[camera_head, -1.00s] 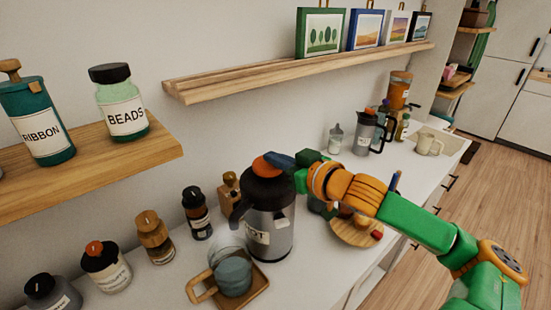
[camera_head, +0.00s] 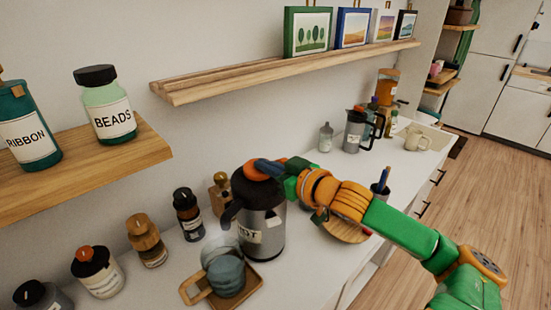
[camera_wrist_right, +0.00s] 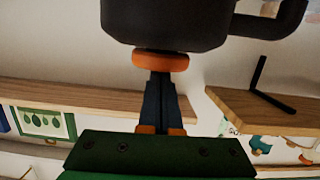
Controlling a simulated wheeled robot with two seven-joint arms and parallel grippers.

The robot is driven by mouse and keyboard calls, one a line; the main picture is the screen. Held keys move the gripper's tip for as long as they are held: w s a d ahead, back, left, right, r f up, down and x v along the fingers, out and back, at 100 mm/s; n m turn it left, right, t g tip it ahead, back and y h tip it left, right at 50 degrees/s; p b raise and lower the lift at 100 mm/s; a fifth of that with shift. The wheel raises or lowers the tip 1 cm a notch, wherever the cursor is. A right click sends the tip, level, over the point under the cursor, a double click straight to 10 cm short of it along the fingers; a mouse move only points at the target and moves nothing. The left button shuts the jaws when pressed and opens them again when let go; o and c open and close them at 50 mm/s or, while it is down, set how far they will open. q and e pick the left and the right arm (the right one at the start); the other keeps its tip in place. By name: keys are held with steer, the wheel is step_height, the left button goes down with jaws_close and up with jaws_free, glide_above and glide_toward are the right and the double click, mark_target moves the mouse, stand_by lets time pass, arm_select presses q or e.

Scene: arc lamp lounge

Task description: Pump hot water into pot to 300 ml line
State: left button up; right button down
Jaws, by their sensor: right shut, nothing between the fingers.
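A steel dispenser (camera_head: 262,238) with a black lid and a label reading partly "HOT" stands on the white counter. Its orange pump button (camera_head: 250,171) is on top. My right gripper (camera_head: 268,166) is shut and empty, its fingertips at the button. In the right wrist view the shut fingers (camera_wrist_right: 160,85) meet the orange button (camera_wrist_right: 160,61) against the black lid. A pot (camera_head: 226,275), clear above and blue-grey below, with a wooden handle, stands on a wooden tray (camera_head: 252,284) under the spout (camera_head: 229,213). Its level marks cannot be read. My left gripper is out of view.
Bottles (camera_head: 187,214) and jars (camera_head: 97,272) line the wall to the left. A round wooden board (camera_head: 345,232) lies right of the dispenser, under my right arm. A French press (camera_head: 355,130) and a cream mug (camera_head: 417,140) stand farther back. A shelf (camera_head: 280,74) runs above.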

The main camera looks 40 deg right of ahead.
step_height(320, 180, up, 4)
steer(key=p, duration=0.4)
steer(key=shift+w+r, duration=0.1)
steer(key=shift+r, duration=0.05)
steer(key=s, duration=0.1)
steer(key=s+b, duration=0.1)
steer(key=s, duration=0.1)
steer(key=shift+s+a+f, duration=0.1)
steer(key=shift+s+f, duration=0.05)
steer(key=shift+f, duration=0.05)
arm_select(q)
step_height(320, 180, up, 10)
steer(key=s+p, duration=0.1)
steer(key=p, duration=0.5)
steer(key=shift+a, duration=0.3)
arm_select(e)
steer(key=v, duration=0.7)
steer(key=shift+r, duration=0.25)
